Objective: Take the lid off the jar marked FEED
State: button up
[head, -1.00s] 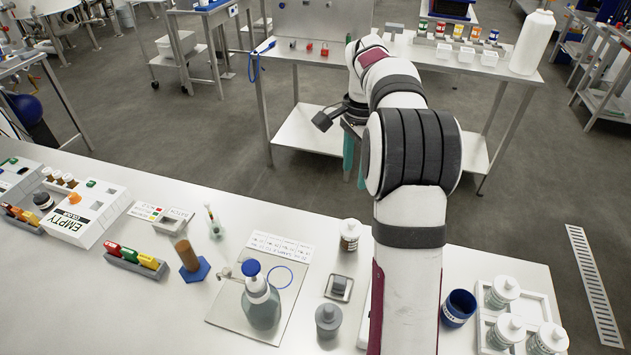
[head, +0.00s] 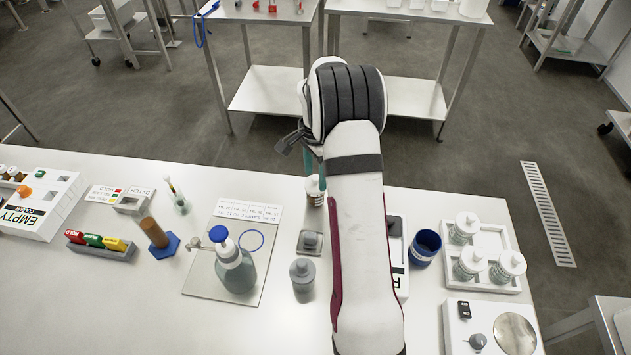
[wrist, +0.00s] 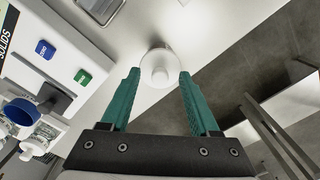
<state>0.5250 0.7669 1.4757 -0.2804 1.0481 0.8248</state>
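A small jar with a white lid (head: 316,186) and brownish contents stands near the far edge of the white bench, partly hidden by my arm. In the wrist view its round white lid (wrist: 160,67) shows from above, ahead of and between my fingertips. No FEED marking can be read on it. My gripper (wrist: 158,78) has its two teal fingers spread wide, with nothing held between them. In the head view one teal finger (head: 309,161) shows just above the jar; the rest of the gripper is hidden behind my arm.
A grey bottle (head: 302,275), a blue-capped flask (head: 235,265) and a small metal tray (head: 310,242) stand nearer on the bench. A blue cup (head: 425,247) and a white rack (head: 482,238) of white-lidded jars are right of my arm. Floor lies beyond the far edge.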

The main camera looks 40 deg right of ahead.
grip_shut()
jog(key=shift+r, duration=0.5)
notch_tip(320, 180, up, 3)
jog(key=s+d+r, duration=0.5)
jog(key=s+r, duration=0.2)
jog(key=s, duration=0.2)
jog(key=s+d+f, duration=0.5)
jog(key=f, duration=0.2)
jog(key=shift+n, duration=0.4)
jog(key=w+a+f, duration=0.1)
jog(key=w+f, duration=0.1)
jog(key=w, duration=0.1)
jog(key=w+a+f, duration=0.1)
jog(key=w+f, duration=0.1)
jog(key=w, duration=0.1)
jog(key=w+a+f, duration=0.1)
jog(key=w+f, duration=0.1)
jog(key=w, duration=0.1)
jog(key=shift+w+a, duration=0.15)
jog(key=shift+a, duration=0.25)
notch_tip(320, 180, down, 4)
jog(key=shift+w+r, duration=0.1)
jog(key=shift+w, duration=0.05)
